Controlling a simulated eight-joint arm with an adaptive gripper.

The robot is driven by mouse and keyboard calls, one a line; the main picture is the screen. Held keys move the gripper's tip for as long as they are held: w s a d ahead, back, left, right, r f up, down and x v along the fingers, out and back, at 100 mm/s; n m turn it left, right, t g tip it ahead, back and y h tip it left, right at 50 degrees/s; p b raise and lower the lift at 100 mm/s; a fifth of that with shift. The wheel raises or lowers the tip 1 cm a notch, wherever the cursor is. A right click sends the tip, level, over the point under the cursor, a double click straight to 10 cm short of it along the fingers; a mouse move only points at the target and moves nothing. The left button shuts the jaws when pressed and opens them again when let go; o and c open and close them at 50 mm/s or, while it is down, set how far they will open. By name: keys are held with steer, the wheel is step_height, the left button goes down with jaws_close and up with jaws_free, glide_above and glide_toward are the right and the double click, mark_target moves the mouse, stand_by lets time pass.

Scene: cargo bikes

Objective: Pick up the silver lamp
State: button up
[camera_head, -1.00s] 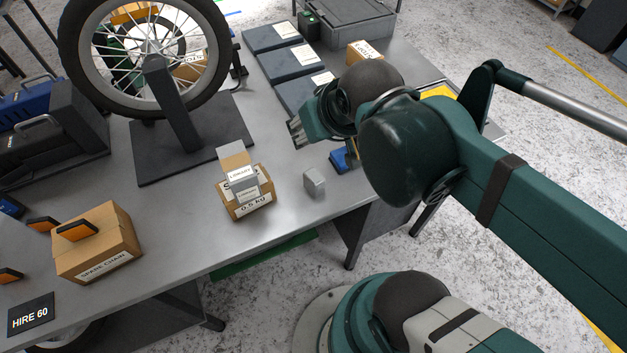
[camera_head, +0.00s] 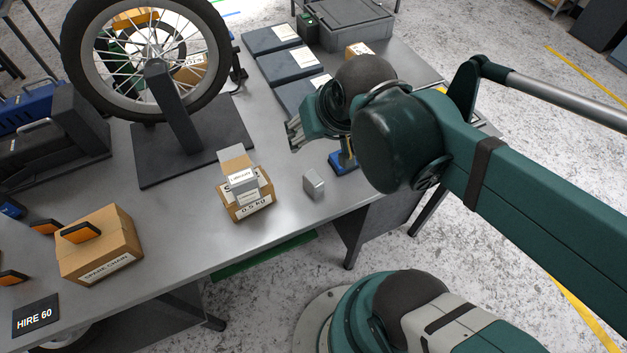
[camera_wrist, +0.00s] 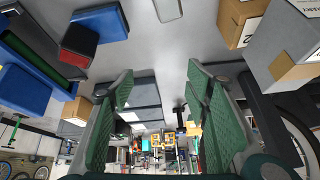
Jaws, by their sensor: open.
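A small silver-grey block (camera_head: 314,183), which may be the silver lamp, stands alone on the grey table near its front edge. It shows at the top of the wrist view (camera_wrist: 168,8), partly cut off, with a label on it. Another grey labelled block (camera_head: 242,180) sits in the open cardboard box marked 0.5 KG (camera_head: 250,208); I cannot tell whether it is a lamp. My gripper (camera_head: 293,136) is above the table, behind the lone block and apart from it. In the wrist view its green fingers (camera_wrist: 160,105) are spread with nothing between them.
A blue item (camera_head: 343,162) lies right of the lone block, partly behind my arm. A wheel on a stand (camera_head: 172,115) stands at the back left. Dark flat boxes (camera_head: 290,67) line the back. A spare chain box (camera_head: 100,250) is at the left.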

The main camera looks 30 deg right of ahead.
steer(key=f+m+g+p, duration=0.1)
steer(key=m+g+p, duration=0.1)
steer(key=m+p, duration=0.2)
steer(key=m+g+y+p, duration=0.4)
steer(key=m+g+p, duration=0.1)
steer(key=m+p, duration=0.45)
glide_toward(312, 179)
steer(key=shift+d+m+x, duration=0.2)
steer(key=shift+m+x, duration=0.05)
steer(key=shift+x, duration=1)
steer(key=shift+f+b, duration=0.2)
steer(key=shift+b, duration=0.1)
steer(key=shift+b+x, duration=0.3)
steer(key=shift+x, duration=0.95)
steer(key=shift+a+f, duration=0.1)
steer(key=shift+a, duration=0.05)
steer(key=shift+b+x, duration=0.75)
steer(key=shift+x, duration=1.7)
steer(key=shift+a, duration=0.1)
